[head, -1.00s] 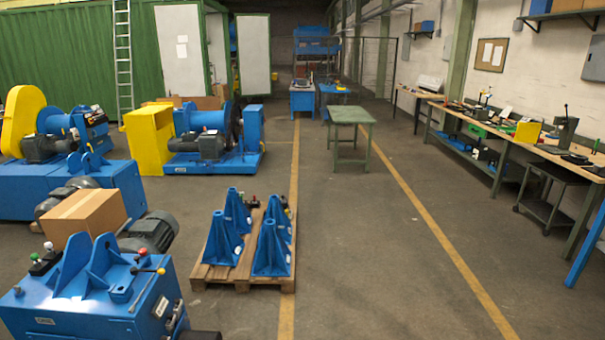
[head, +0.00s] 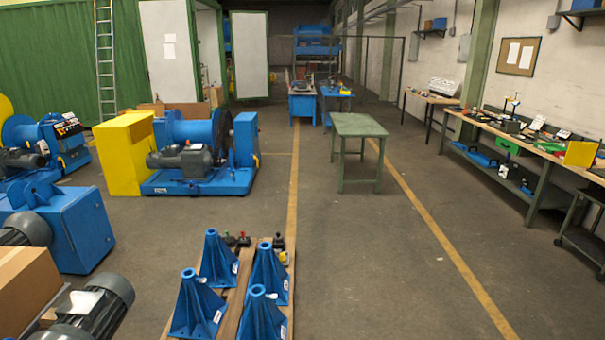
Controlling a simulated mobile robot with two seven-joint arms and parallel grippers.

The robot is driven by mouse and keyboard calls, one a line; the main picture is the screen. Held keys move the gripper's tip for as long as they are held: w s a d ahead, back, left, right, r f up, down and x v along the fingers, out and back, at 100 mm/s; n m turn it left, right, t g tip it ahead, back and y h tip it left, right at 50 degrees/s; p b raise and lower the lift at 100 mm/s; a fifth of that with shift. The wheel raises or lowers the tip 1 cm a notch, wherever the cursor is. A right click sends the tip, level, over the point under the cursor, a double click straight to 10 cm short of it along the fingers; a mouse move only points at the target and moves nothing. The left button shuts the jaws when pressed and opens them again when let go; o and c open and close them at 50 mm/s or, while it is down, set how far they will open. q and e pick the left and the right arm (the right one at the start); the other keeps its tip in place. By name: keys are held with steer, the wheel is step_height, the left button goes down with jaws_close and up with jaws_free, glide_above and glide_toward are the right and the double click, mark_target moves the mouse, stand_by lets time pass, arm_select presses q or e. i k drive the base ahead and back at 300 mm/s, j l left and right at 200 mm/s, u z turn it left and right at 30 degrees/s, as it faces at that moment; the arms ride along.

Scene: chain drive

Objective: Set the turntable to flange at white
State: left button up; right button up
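I cannot make out a turntable, a flange or a white mark in the head view. Small items stand on the far blue workbench (head: 302,107), on a second far blue table (head: 337,95) and on the long right workbench (head: 540,153), too small to tell apart. Neither of my grippers is in view.
A pallet (head: 233,303) with blue pedestals (head: 216,258) stands close ahead, left of centre. A green table (head: 358,126) stands mid-floor. Blue winch machines (head: 195,180), a yellow guard box (head: 125,150) and a cardboard box (head: 25,285) are left. Floor right of the pallet is clear.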

mark_target(301, 86)
steer(key=i, duration=17.9)
